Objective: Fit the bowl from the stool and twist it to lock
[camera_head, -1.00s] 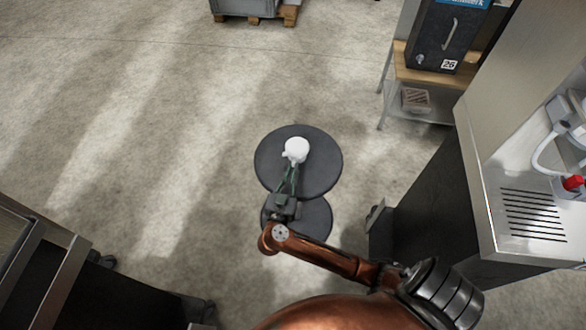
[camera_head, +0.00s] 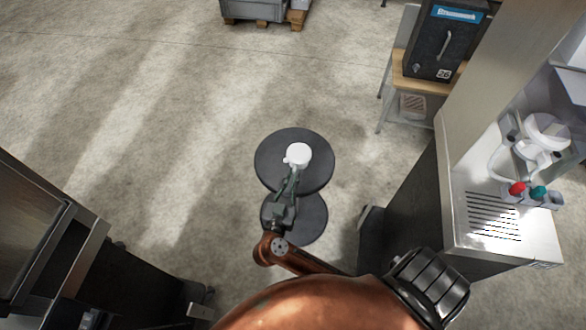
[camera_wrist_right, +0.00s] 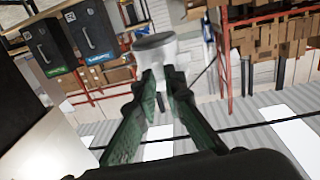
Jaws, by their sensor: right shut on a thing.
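A white bowl (camera_head: 299,154) with a small side lug shows in the head view, in front of the dark round stool (camera_head: 268,165). My right gripper (camera_head: 293,173) is shut on it. In the right wrist view the bowl (camera_wrist_right: 155,46), with a grey top, sits at the ends of the two green fingers (camera_wrist_right: 160,84). No stool seat shows under it there, so it looks held clear of the stool. A white dispenser (camera_head: 545,133) with a red knob (camera_head: 517,188) and a teal knob (camera_head: 538,192) stands on the right. My left gripper is not in view.
The steel counter (camera_head: 462,150) with a slotted drip grille (camera_head: 493,216) fills the right side. A dark box on a wooden-topped stand (camera_head: 400,75) stands behind it. A dark cabinet (camera_head: 100,270) is at lower left. The floor (camera_head: 150,130) left of the stool is clear.

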